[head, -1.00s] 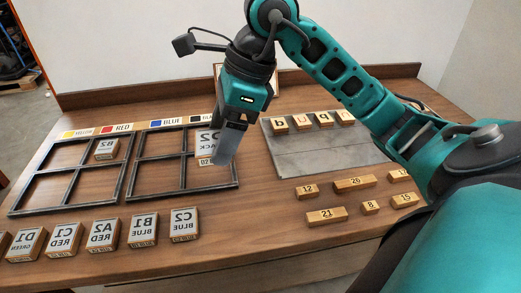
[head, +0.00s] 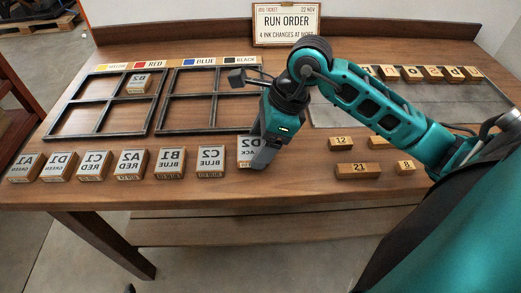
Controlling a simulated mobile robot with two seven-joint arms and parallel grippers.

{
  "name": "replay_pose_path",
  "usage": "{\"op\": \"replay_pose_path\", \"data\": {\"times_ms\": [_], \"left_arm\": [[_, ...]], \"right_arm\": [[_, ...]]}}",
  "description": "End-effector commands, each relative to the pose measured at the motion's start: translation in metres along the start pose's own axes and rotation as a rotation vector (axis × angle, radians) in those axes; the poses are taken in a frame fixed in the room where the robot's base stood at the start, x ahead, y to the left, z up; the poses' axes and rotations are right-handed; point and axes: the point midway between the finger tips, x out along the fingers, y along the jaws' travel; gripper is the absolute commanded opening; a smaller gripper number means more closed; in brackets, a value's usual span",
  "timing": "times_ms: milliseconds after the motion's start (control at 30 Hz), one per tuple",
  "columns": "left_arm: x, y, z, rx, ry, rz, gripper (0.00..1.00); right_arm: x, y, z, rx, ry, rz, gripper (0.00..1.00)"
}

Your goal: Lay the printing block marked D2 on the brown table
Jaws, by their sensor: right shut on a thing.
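The printing block marked D2 (head: 247,151), pale with mirrored black lettering, is in my right gripper (head: 261,160) in the head view. It is at the right end of a row of similar blocks along the near part of the brown table (head: 205,191). The gripper points down and is shut on the block, covering its right side. The block is low, at about table level; I cannot tell whether its underside touches the wood. My left gripper is not in view.
Several lettered blocks, C2 (head: 211,160) being nearest, stand left of D2. Two dark frames lie behind; the left frame (head: 103,133) holds B2 (head: 139,84), the right frame (head: 208,97) looks empty. Numbered wooden pieces (head: 358,170) lie right, before a grey plate (head: 325,112).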

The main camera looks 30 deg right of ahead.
Motion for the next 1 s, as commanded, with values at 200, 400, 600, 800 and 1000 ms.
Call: {"op": "replay_pose_path", "data": {"times_ms": [200,400,600,800,1000], "left_arm": [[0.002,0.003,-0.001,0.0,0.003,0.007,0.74],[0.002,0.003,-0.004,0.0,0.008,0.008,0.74],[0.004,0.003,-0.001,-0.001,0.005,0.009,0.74],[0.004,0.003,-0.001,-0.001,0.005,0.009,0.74],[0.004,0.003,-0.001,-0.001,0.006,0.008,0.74]], "right_arm": [[0.025,0.0,-0.011,0.002,0.0,0.001,0.41],[0.024,0.0,-0.01,0.0,0.0,0.0,0.41],[0.027,0.0,-0.011,0.0,0.0,-0.001,0.8],[0.027,0.0,-0.011,0.001,0.0,0.0,0.99],[0.027,0.0,-0.011,0.001,0.0,0.0,0.99]]}}
